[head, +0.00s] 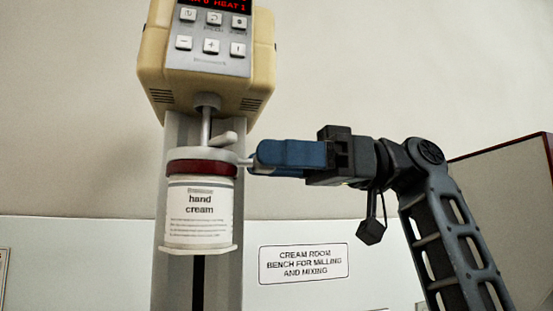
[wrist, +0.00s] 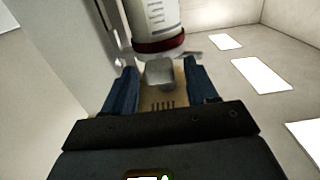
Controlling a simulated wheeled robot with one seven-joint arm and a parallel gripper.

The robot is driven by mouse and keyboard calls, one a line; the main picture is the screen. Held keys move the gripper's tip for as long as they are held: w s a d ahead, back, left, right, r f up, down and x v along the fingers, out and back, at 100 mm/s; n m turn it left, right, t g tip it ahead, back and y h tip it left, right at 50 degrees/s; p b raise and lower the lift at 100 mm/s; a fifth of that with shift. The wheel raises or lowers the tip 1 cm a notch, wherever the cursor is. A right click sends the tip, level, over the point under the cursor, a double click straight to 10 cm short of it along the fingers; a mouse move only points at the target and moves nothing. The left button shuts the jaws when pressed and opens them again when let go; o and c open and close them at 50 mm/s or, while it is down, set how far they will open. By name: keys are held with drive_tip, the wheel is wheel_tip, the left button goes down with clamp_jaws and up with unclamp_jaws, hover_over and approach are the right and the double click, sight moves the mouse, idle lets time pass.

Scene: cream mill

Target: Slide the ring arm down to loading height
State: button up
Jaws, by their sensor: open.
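The pale ring arm (head: 203,155) sits around the top of a white hand cream jar (head: 198,205) with a red band, below the machine head. A short stub juts from the ring arm to the right. My gripper (head: 258,155) is level with the ring, its blue fingers at the stub. In the wrist view the open fingers (wrist: 161,78) stand on either side of a grey block (wrist: 159,72) beside the jar's red band (wrist: 160,44). I cannot tell whether either finger touches it.
The cream-coloured machine head (head: 205,65) with a keypad and red display is above the jar, with a shaft running down. A grey column (head: 172,145) stands behind. A wall sign (head: 303,263) reads cream room. A dark-red-edged box (head: 510,185) is at right.

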drive_tip(key=v, duration=0.7)
drive_tip(key=shift+d+b, duration=0.4)
drive_tip(key=shift+b, duration=0.05)
drive_tip(key=shift+w, duration=0.15)
